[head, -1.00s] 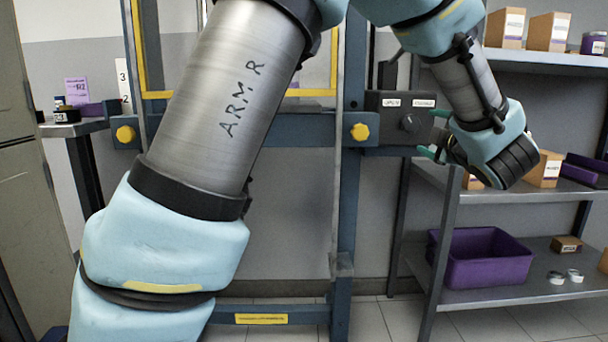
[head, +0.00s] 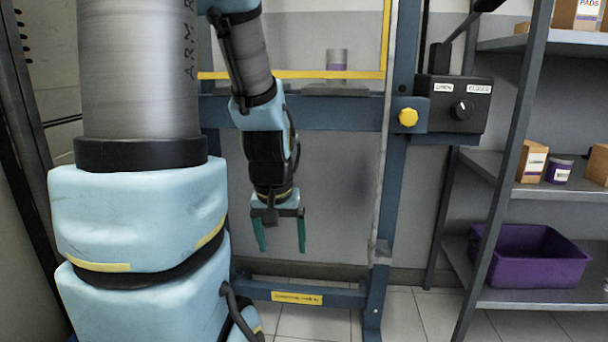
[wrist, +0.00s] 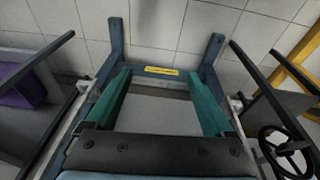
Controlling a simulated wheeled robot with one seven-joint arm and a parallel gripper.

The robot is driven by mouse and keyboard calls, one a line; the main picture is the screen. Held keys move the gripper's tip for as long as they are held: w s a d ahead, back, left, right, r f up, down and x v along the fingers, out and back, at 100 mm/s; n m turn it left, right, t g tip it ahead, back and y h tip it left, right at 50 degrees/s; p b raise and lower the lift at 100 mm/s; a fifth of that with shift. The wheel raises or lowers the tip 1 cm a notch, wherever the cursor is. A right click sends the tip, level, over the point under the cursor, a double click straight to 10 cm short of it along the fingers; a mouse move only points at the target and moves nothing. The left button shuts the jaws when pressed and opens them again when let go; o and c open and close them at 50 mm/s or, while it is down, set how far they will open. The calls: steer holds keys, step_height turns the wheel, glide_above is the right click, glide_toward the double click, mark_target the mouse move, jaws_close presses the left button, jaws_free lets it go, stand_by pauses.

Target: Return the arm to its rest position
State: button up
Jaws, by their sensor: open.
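My gripper (head: 281,234) hangs pointing down in the middle of the head view, in front of the blue steel frame (head: 320,112). Its two green fingers are spread apart with nothing between them. In the wrist view my gripper (wrist: 165,100) also shows both green fingers wide apart, above the frame's base and the tiled floor. My arm comes down from the top of the head view, with its thick grey and light blue links at the left. Nothing touches the fingers.
A control box (head: 454,105) with a knob and lever sits right of the frame. Grey shelves (head: 540,299) at the right hold a purple bin (head: 530,258), cardboard boxes (head: 531,162) and a purple-labelled can (head: 558,171). A handwheel (wrist: 287,147) shows at right in the wrist view.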

steer(key=s+a+g, duration=0.1)
steer(key=s+a, duration=0.2)
step_height(320, 180, up, 27)
steer(key=p, duration=2.7)
steer(key=shift+w+d, duration=0.3)
steer(key=shift+d, duration=0.05)
steer(key=shift+o, duration=1)
